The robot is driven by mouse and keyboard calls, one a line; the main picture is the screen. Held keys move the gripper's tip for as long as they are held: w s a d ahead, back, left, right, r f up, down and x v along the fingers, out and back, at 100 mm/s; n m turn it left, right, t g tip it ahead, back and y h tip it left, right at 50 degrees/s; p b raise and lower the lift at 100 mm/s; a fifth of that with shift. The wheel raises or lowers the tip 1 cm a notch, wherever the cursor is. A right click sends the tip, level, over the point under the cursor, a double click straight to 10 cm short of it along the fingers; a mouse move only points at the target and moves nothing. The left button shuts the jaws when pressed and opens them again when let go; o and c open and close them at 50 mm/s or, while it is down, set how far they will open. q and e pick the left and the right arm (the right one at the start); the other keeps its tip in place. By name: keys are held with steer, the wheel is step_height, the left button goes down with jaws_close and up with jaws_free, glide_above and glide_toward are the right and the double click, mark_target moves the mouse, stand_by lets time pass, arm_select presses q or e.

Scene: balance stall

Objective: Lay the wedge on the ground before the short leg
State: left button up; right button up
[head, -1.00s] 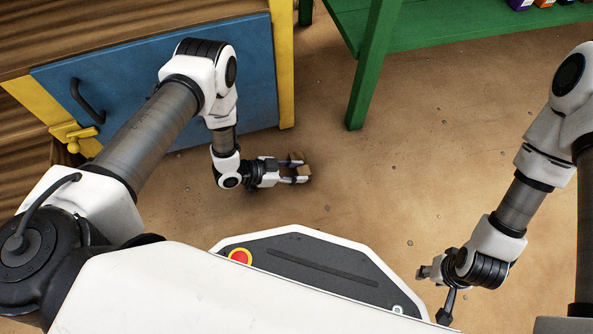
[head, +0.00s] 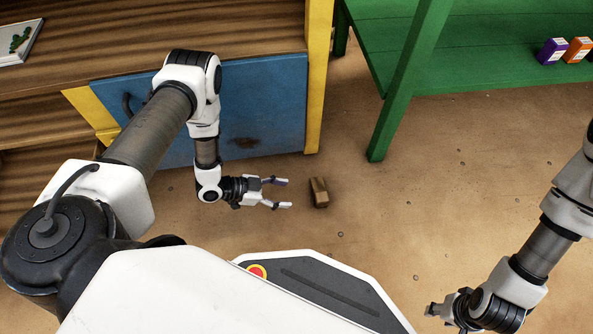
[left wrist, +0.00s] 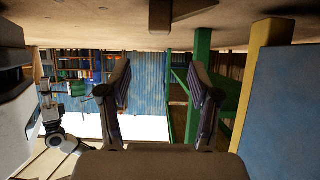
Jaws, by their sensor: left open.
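The brown wooden wedge (head: 318,192) lies on the ground, free of any gripper. My left gripper (head: 283,194) is open and empty, just left of the wedge with its fingertips pointing toward it. In the left wrist view the wedge (left wrist: 160,16) shows at the top edge, outside the open left gripper (left wrist: 160,80). A green table leg (head: 408,85) stands on the ground up and right of the wedge, apart from it. Whether it is the short leg I cannot tell. My right gripper (head: 436,310) is at the lower right, and its jaws are unclear.
The green table (head: 490,60) carries a purple box (head: 551,51) and an orange box (head: 577,50). A wooden cabinet with a blue door (head: 250,110) and yellow post stands behind my left arm. Ground between the wedge and the green leg is clear.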

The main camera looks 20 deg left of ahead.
arm_select(q)
steer(key=shift+s+a, duration=0.15)
steer(key=s+a+r+n+g+y, duration=0.1)
steer(key=s+r+n+g+y, duration=0.2)
steer(key=s+r+n+y, duration=0.1)
steer(key=s+a+r+n+g+y, duration=0.1)
steer(key=s+r+n+g+y, duration=0.2)
steer(key=s+n+y, duration=0.3)
steer(key=s+r+n, duration=0.1)
steer(key=s+n, duration=0.1)
steer(key=s, duration=0.3)
steer(key=shift+a+r+g, duration=0.35)
steer(key=shift+a+g, duration=0.05)
